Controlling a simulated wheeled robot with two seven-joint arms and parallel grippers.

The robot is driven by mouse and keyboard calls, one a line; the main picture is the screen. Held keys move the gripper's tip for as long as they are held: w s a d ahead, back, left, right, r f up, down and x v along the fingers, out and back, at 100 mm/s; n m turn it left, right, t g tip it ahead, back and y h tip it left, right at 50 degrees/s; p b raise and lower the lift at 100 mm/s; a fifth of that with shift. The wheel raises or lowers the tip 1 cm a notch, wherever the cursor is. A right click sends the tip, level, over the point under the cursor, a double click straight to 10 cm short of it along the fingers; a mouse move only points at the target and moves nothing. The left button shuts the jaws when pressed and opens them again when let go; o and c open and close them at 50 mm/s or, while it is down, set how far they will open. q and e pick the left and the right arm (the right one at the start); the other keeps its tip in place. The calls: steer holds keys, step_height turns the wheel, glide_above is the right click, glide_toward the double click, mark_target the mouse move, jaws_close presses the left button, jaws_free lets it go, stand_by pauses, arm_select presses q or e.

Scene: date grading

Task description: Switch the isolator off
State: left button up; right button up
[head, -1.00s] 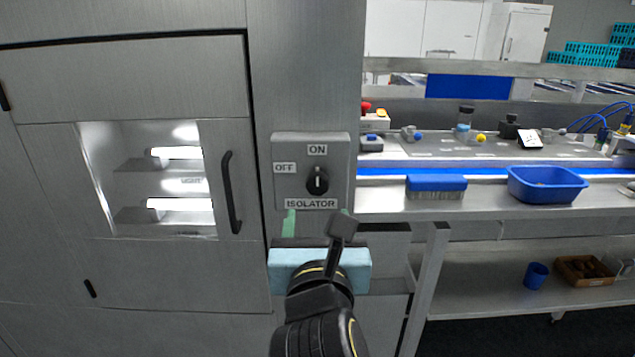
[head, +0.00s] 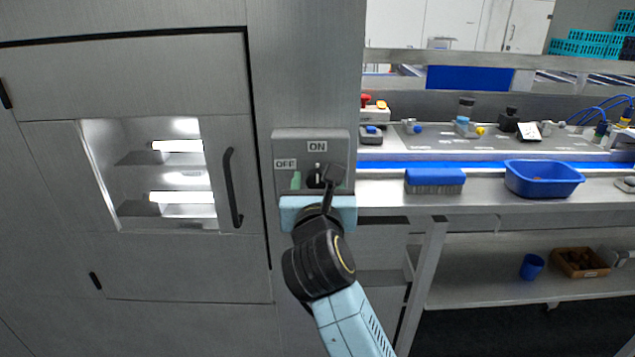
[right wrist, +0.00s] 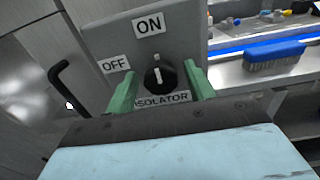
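The isolator is a grey box (head: 341,147) on the metal panel, labelled ON at the top, OFF at the left and ISOLATOR below. Its black rotary knob (right wrist: 158,77) shows in the right wrist view with its white mark upright, towards ON. In the head view my gripper and wrist partly cover the knob. My right gripper (right wrist: 161,90) is open, its green fingers on either side of the knob's lower part. I cannot tell whether they touch it. It also shows in the head view (head: 315,180). My left gripper is in neither view.
A cabinet door with a dark handle (head: 232,187) and a lit window is left of the box. On the right, a bench holds a blue brush (head: 435,178) and a blue tub (head: 543,190). A lower shelf holds a blue cup (head: 532,267) and a brown box (head: 580,275).

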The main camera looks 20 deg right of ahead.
steer(key=c, duration=0.8)
steer(key=n+p, duration=0.3)
steer(key=p, duration=0.2)
steer(key=shift+a+r+n, duration=0.1)
steer(key=shift+r+n, duration=0.05)
steer(key=shift+n, duration=0.65)
steer(key=n+p, duration=0.1)
steer(key=n, duration=0.1)
steer(key=shift+f+n, duration=0.2)
steer(key=shift+n, duration=0.2)
steer(key=n, duration=0.6)
steer(key=shift+a+f, duration=0.1)
steer(key=shift+a, duration=0.05)
steer(key=shift+n, duration=0.4)
steer(key=o, duration=1)
